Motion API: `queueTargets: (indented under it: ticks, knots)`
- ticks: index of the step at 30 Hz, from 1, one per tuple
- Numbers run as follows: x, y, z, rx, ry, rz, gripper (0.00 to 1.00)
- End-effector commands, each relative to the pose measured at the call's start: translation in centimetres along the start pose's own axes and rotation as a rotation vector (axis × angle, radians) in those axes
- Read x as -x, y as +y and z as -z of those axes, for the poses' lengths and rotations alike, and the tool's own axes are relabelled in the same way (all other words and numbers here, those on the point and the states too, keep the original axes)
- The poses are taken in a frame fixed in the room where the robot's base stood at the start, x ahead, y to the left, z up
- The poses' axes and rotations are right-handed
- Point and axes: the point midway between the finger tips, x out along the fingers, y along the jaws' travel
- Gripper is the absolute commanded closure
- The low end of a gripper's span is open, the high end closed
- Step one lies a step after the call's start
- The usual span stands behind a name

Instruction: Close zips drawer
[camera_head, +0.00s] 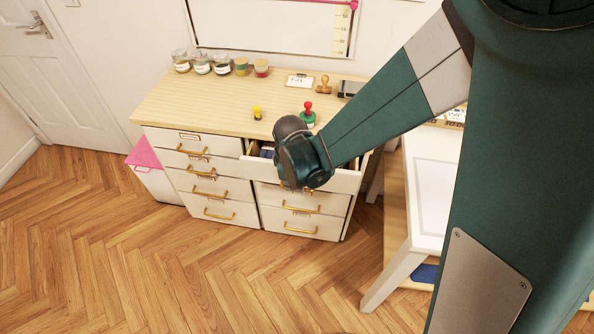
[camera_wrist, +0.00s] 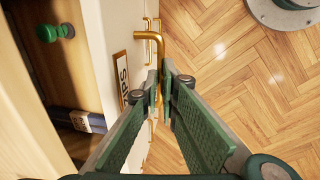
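The zips drawer (camera_head: 345,181) is the top right drawer of the white cabinet, and it stands pulled out. Its inside shows in part in both views. In the wrist view its front (camera_wrist: 108,42) carries a label (camera_wrist: 121,78), partly hidden by a finger, and a brass handle (camera_wrist: 158,45). My gripper (camera_wrist: 160,84) has its fingertips close together on either side of the handle bar, which runs between them. The fingers appear shut on it. In the head view my wrist hides the gripper and the handle.
The wooden cabinet top (camera_head: 190,105) holds jars, a yellow object (camera_head: 257,113) and a red-green stamp (camera_head: 308,115). The drawers below and on the left are shut. A white table (camera_head: 432,185) stands right. The floor (camera_head: 190,270) in front is clear.

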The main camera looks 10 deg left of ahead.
Motion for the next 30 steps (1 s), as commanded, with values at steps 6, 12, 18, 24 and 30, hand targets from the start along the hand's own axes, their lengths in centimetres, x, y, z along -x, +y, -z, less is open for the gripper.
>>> queueTargets:
  ticks: [6,12,18,24,30]
  knots:
    - [-1.1,5.3,0.0,-0.003,-0.001,0.000,1.00]
    - [-1.6,8.2,0.0,-0.001,-0.001,0.000,1.00]
    - [-1.8,9.3,0.1,-0.001,-0.001,0.000,1.00]
    - [-1.9,9.6,0.1,0.000,-0.001,-0.002,1.00]
    - [-1.9,9.8,0.1,0.000,-0.001,-0.005,0.89]
